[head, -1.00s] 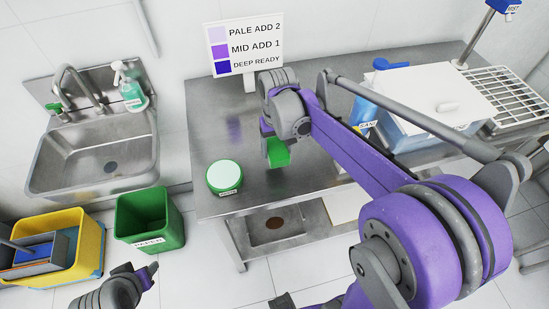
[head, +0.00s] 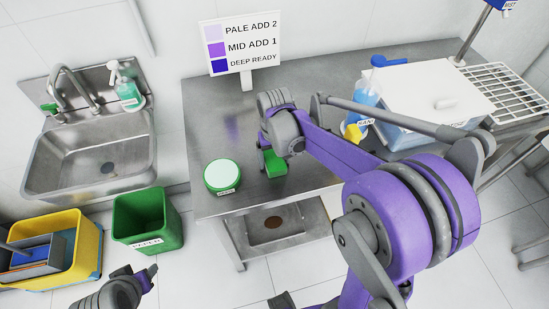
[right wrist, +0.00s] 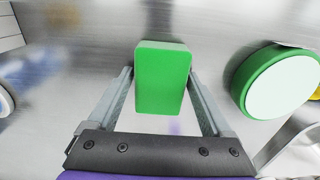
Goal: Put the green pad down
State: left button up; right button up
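The green pad (head: 275,163) is a small block low over the front part of the steel table (head: 205,120), right of a round green tin. My right gripper (head: 270,150) points down at it, and its fingers are partly hidden in the head view. In the right wrist view the pad (right wrist: 163,78) sits between the two fingers (right wrist: 161,75), which appear to press its sides. I cannot tell whether its underside touches the table. My left gripper (head: 140,276) is at the bottom left, away from the table, and its opening is unclear.
The round green tin with a pale top (head: 222,175) stands close by; it also shows in the right wrist view (right wrist: 281,82). A sign (head: 240,45) stands behind. A blue bottle (head: 366,92), white-lidded box (head: 425,90) and wire rack (head: 503,88) are right. A green bin (head: 148,218) stands left.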

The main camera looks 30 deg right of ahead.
aim_at(274, 159)
jog(key=shift+o, duration=0.6)
jog(key=shift+r, duration=0.2)
notch_tip(274, 159, up, 12)
jog(key=p, duration=0.1)
pick_arm(q)
jog(key=shift+w+r, duration=0.4)
jog(key=shift+r, duration=0.45)
pick_arm(e)
jog(key=s+a+f+n+t, duration=0.1)
jog(key=s+a+f+t, duration=0.2)
jog(key=s, duration=0.4)
jog(key=s+a+f+n+t, duration=0.1)
jog(key=s+a+f+t, duration=0.1)
jog(key=s, duration=0.5)
notch_tip(274, 159, down, 3)
jog(key=shift+a+r+n+t, duration=0.2)
jog(key=shift+a+n+t, duration=0.15)
jog(key=shift+a, duration=0.55)
